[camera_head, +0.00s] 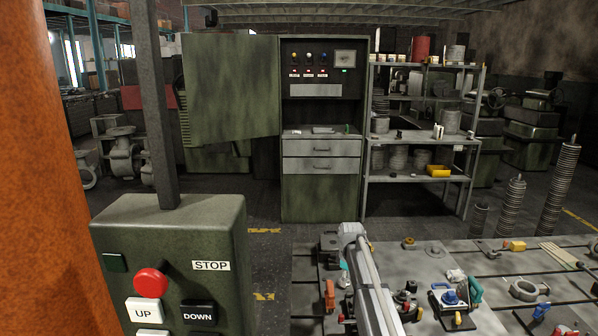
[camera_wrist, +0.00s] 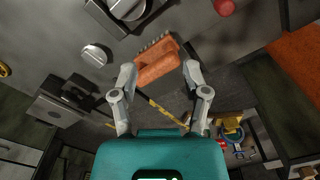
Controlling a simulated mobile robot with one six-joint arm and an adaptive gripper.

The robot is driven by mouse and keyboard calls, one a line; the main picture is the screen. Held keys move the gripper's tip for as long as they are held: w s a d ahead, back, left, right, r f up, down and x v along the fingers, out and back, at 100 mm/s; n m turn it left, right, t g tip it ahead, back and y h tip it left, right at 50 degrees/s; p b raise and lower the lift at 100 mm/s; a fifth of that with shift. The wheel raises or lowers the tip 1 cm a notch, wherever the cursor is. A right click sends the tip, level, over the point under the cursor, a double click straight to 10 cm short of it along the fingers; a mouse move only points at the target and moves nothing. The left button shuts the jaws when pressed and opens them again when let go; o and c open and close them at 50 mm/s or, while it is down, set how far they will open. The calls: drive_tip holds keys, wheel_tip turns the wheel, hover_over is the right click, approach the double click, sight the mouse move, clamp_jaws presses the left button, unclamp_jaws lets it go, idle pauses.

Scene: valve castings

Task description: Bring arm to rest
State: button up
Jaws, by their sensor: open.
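My gripper (camera_wrist: 160,75) shows in the wrist view with its two grey fingers spread apart. An orange object with a toothed or bristled edge (camera_wrist: 156,61) appears beyond and between the fingertips. I see no finger closed on it, and its distance from the fingers is unclear. In the head view, a long pale grey bar that looks like my arm reaches over the metal worktable (camera_head: 420,262) at the lower right. My fingertips cannot be made out there.
A green control box (camera_head: 170,240) with a red stop button stands close at left. Tools and a blue-handled item (camera_head: 450,297) crowd the slotted table. Behind are a green cabinet (camera_head: 321,190) and a shelf rack (camera_head: 418,176). Dark floor lies between.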

drive_tip(key=s+m, duration=1.1)
drive_tip(key=s, duration=2.1)
drive_tip(key=shift+s+r+p, duration=0.25)
drive_tip(key=shift+r+p, duration=0.15)
drive_tip(key=shift+r, duration=0.05)
drive_tip(key=shift+s, duration=0.2)
